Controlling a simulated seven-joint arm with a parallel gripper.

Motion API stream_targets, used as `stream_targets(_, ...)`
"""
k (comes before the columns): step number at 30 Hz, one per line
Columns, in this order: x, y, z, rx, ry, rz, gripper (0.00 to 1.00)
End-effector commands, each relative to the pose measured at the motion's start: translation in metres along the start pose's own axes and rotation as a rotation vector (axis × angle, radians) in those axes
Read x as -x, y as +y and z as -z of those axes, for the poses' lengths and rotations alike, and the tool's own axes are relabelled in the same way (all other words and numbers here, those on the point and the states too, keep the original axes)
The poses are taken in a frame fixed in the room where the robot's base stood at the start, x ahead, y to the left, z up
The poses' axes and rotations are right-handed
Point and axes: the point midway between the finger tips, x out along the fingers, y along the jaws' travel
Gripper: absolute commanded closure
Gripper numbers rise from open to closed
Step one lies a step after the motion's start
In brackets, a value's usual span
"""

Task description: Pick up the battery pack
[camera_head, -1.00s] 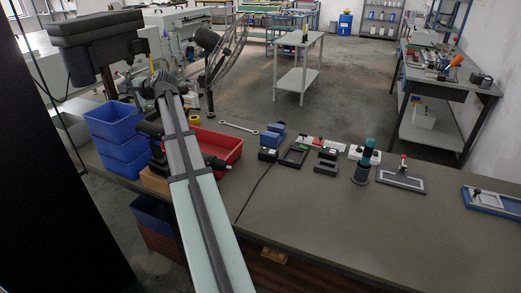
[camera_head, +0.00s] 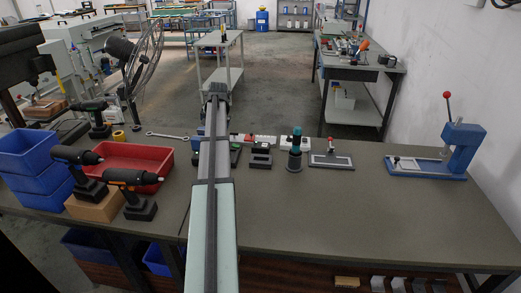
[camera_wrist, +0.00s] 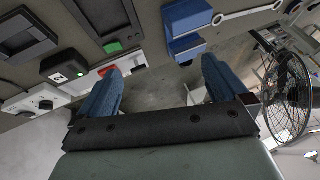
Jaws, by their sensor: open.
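My gripper (camera_wrist: 160,84) is open and empty in the wrist view, its two blue fingers wide apart with floor seen between them. In the head view my gripper (camera_head: 217,92) is at the far end of the arm, above the bench's back edge. Small black blocks (camera_head: 260,160) stand on the bench just right of the arm. In the wrist view a black block with a green mark (camera_wrist: 68,66) lies left of the fingers, apart from them. I cannot tell which block is the battery pack. The arm hides part of this row.
Cordless drills (camera_head: 130,188), a red tray (camera_head: 135,158) and blue bins (camera_head: 35,165) stand at the left. A dark cylinder with a teal top (camera_head: 295,150) and a blue lever press (camera_head: 460,150) stand at the right. The bench's front right is clear. Blue blocks (camera_wrist: 185,30) show in the wrist view.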

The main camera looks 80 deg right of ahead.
Motion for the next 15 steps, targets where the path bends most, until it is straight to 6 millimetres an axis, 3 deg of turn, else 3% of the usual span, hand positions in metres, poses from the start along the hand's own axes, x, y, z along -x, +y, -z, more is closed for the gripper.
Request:
stream_targets(1,-0.003,0.034,0.01,0.008,-0.002,-0.045,0.0)
stream_targets(3,-0.004,0.074,0.019,0.027,-0.005,-0.103,0.0)
stream_targets(7,-0.004,0.135,0.03,0.056,-0.021,-0.19,0.0)
stream_targets(10,-0.003,0.166,0.034,0.072,-0.032,-0.233,0.0)
stream_targets(15,-0.003,0.189,0.035,0.084,-0.043,-0.266,0.0)
